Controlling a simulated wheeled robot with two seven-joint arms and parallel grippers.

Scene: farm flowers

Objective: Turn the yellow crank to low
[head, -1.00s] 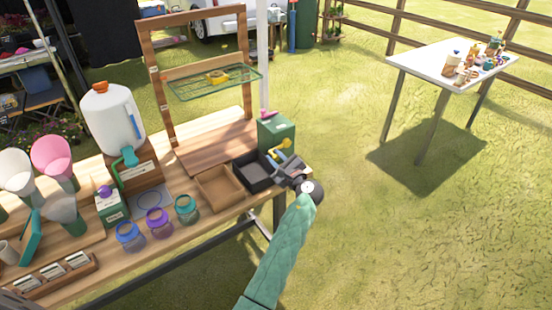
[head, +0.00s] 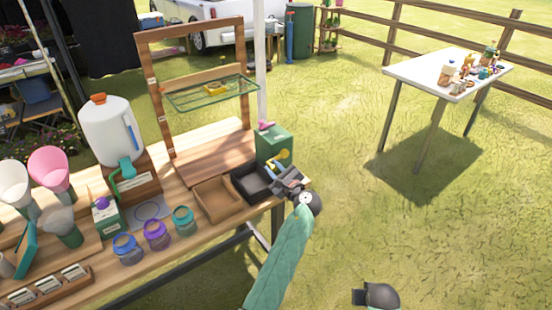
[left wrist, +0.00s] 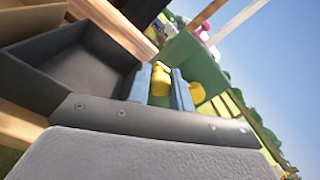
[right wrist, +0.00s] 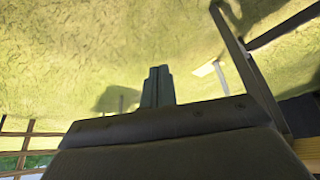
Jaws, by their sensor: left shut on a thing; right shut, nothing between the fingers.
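The yellow crank (head: 281,156) is on the green box (head: 273,142) at the right end of the wooden bench. My left gripper (head: 285,175) is at the crank, close to the box's front. In the left wrist view its blue-grey fingers (left wrist: 166,88) are shut on the crank's yellow knob (left wrist: 160,80). More yellow shows beyond the right finger and at the box's top edge. No low marking can be read. My right gripper (right wrist: 157,85) is shut and empty, pointing over grass; part of it shows at the head view's bottom edge.
A black tray (head: 239,189) and a brown tray (head: 202,203) sit left of the crank box. Several jars, a white jug (head: 103,128) and a wooden frame with a wire shelf (head: 205,94) stand on the bench. Grass right of the bench is open up to a white table (head: 432,71).

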